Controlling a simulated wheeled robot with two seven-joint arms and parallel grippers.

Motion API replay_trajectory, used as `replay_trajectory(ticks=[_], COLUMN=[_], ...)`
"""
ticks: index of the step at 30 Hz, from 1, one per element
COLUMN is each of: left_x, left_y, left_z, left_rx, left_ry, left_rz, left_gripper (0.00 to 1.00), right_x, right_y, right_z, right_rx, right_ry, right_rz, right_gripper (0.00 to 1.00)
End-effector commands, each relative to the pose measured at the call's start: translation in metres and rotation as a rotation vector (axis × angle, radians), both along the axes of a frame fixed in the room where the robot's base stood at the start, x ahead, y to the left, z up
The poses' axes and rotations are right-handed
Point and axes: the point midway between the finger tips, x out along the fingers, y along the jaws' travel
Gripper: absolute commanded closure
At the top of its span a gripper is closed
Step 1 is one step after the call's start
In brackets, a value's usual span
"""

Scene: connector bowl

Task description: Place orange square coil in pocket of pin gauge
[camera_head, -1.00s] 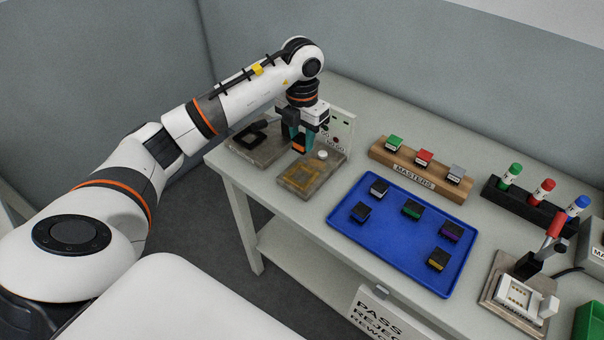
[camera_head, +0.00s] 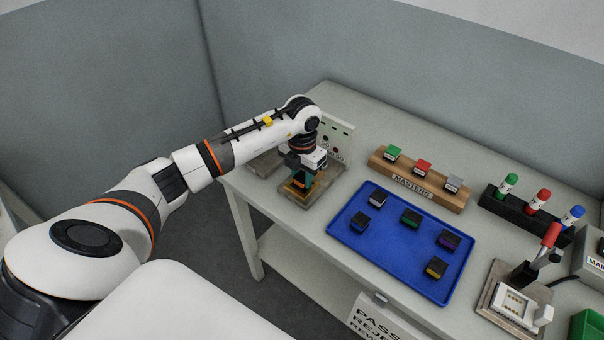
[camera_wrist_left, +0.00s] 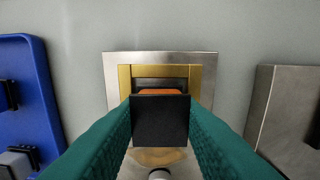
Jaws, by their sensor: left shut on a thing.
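My left gripper (camera_head: 299,184) is shut on the orange square coil (camera_head: 299,181), a dark block with an orange top. In the left wrist view the coil (camera_wrist_left: 160,117) sits between the teal fingers, its dark side facing the camera and a strip of orange showing behind. It is over the gold-framed pocket of the pin gauge (camera_wrist_left: 115,68), a grey metal block that also shows in the head view (camera_head: 290,201). The coil hides most of the pocket; I cannot tell whether it hovers above or touches. My right gripper is not in view.
Another metal fixture (camera_wrist_left: 262,110) stands beside the gauge. A blue tray (camera_head: 345,235) with several coils lies to the right. Behind it is the wooden MASTERS rack (camera_head: 440,198). A small upright panel (camera_head: 343,136) stands behind the gripper. Markers and a lever fixture (camera_head: 515,300) are farther right.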

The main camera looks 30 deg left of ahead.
Motion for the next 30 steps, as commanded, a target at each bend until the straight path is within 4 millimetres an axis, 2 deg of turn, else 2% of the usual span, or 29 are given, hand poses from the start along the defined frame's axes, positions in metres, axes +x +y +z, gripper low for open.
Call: replay_trajectory(ticks=[1,2,6,14,16,18,20,30], left_x=[0.000,0.000,0.000,0.000,0.000,0.001,0.001,0.001], left_y=[0.000,0.000,0.000,0.000,0.000,0.000,0.000,0.000], left_z=[-0.003,-0.003,-0.002,-0.001,0.003,0.007,0.016,0.088], left_rx=[0.000,0.000,0.000,0.000,0.000,0.000,0.002,0.001], left_ry=[0.000,0.000,0.000,0.000,0.000,-0.004,-0.004,-0.005], left_rz=[0.000,0.000,0.000,0.000,0.000,0.000,0.000,0.000], left_gripper=[0.91,0.67,0.46,0.46,0.46,0.46,0.46,0.46], right_x=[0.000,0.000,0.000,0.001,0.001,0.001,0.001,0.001], right_y=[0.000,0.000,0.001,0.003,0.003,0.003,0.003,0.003], right_z=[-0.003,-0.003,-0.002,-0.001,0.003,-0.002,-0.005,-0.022], right_rx=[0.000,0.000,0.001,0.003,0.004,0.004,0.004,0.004], right_ry=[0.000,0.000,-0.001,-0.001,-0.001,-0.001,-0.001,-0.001], right_rz=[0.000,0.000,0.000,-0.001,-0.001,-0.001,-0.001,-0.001], right_gripper=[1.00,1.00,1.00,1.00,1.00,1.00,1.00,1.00])
